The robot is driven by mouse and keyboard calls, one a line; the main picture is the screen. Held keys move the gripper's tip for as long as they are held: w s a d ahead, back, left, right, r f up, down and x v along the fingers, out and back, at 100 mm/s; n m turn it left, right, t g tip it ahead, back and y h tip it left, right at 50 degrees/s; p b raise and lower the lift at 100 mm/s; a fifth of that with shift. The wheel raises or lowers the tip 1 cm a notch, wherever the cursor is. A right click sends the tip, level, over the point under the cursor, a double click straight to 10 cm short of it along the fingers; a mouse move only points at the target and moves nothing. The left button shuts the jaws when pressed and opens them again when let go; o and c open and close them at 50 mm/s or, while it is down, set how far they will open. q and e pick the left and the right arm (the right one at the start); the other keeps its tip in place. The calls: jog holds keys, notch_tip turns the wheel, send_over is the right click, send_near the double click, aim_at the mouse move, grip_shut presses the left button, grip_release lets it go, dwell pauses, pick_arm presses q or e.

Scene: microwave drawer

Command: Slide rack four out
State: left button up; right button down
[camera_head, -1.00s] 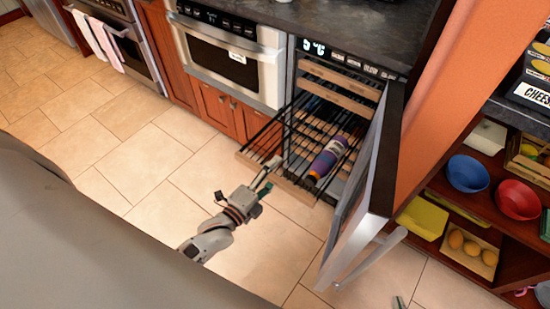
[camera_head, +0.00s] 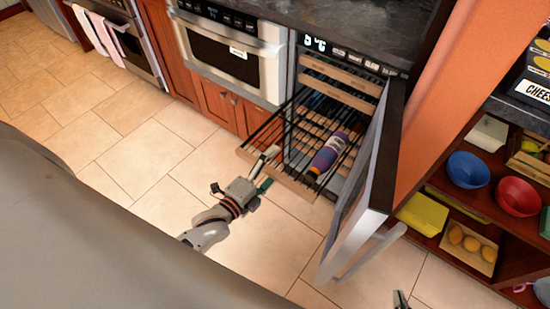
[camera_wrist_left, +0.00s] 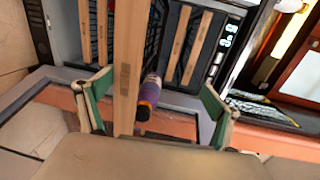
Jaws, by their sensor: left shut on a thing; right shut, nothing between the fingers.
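A wire rack with a wooden front strip (camera_head: 297,186) is slid well out of the open wine cooler (camera_head: 352,59). A purple bottle with an orange band (camera_head: 328,154) lies on it. My left gripper (camera_head: 264,170) is shut on the rack's front strip near its middle. In the left wrist view the long wooden strip (camera_wrist_left: 127,60) stands between the two fingers, closer to the left one, and the bottle (camera_wrist_left: 149,92) shows behind. Only a fingertip of my right gripper (camera_head: 400,299) shows at the bottom edge, away from the rack. The rack's number is not readable.
The cooler door (camera_head: 366,190) stands open to the right of the rack. Further wooden-fronted racks (camera_head: 340,75) sit inside above. Shelves with a blue bowl (camera_head: 468,170) and a red bowl (camera_head: 517,198) stand at right. The tiled floor before the rack is clear.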

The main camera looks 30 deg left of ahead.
pick_arm(q)
jog(key=shift+s+a+r+t, duration=0.1)
jog(key=shift+s+r+t, duration=0.05)
jog(key=shift+r, duration=0.45)
jog(key=shift+s+a+r+t, duration=0.1)
jog(key=shift+r+t, duration=0.05)
jog(key=shift+r, duration=0.45)
jog(key=shift+c, duration=0.5)
jog(key=shift+s, duration=0.85)
jog(key=c, duration=0.9)
jog(key=shift+s+a+f+p, duration=0.15)
jog(key=shift+s+f, duration=0.05)
jog(key=shift+s, duration=0.8)
jog(key=shift+s+a+f+p, duration=0.15)
jog(key=shift+s+a+p, duration=0.05)
jog(key=shift+s, duration=0.75)
jog(key=shift+s+a+f+p, duration=0.15)
jog(key=shift+s+f, duration=0.05)
jog(key=shift+s, duration=0.8)
pick_arm(e)
jog(key=shift+w+r, duration=0.2)
jog(key=shift+r, duration=0.4)
jog(key=shift+w+r, duration=0.2)
jog(key=shift+r, duration=0.4)
jog(key=shift+r, duration=0.1)
jog(key=shift+w+r, duration=0.15)
jog(key=shift+r, duration=0.1)
